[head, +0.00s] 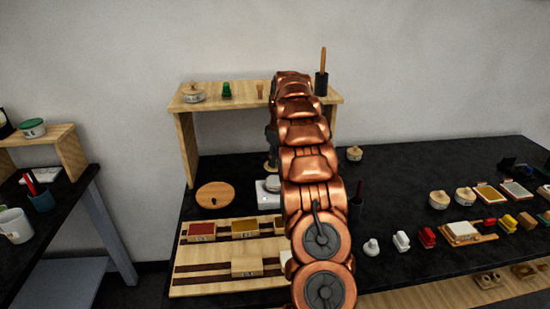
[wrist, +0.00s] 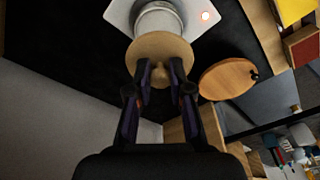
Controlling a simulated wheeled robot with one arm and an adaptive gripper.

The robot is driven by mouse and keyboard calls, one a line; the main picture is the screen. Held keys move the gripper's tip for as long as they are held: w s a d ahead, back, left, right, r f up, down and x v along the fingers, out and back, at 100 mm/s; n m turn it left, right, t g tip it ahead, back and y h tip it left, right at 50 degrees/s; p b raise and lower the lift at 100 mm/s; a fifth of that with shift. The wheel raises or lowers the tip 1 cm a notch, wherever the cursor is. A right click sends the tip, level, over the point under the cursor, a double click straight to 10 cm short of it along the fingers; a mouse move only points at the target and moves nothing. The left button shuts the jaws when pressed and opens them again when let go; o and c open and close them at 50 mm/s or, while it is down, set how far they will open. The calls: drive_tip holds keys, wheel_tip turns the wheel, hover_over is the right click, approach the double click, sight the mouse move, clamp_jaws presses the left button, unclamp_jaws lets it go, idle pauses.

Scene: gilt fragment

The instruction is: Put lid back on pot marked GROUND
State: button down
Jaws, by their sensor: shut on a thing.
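My gripper (wrist: 160,75) is shut on the knob of a round pale wooden lid (wrist: 163,47) in the wrist view. Beyond the lid is a pale grey round vessel (wrist: 158,20) on a white square device (wrist: 120,12) with a red glowing light. The lid overlaps the vessel in this view; I cannot tell whether they touch. In the head view my copper arm hides much of this spot, and the lid (head: 271,167) shows just above the white device (head: 268,192). No marking GROUND is readable on any pot.
A brown round board (head: 215,195) lies left of the device, with a wooden tray (head: 185,255) of coloured blocks in front. A wooden shelf (head: 188,150) stands behind.

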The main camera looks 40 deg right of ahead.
drive_tip(key=shift+f+b, duration=0.85)
drive_tip(key=shift+f, duration=1.85)
drive_tip(key=shift+b, duration=0.6)
drive_tip(key=shift+f+b, duration=0.15)
drive_tip(key=shift+b, duration=0.35)
idle(0.6)
drive_tip(key=shift+s, duration=0.1)
idle(0.3)
drive_tip(key=c, duration=1)
unclamp_jaws()
drive_tip(key=shift+o, duration=0.4)
drive_tip(key=o, duration=0.4)
drive_tip(key=shift+o, duration=0.2)
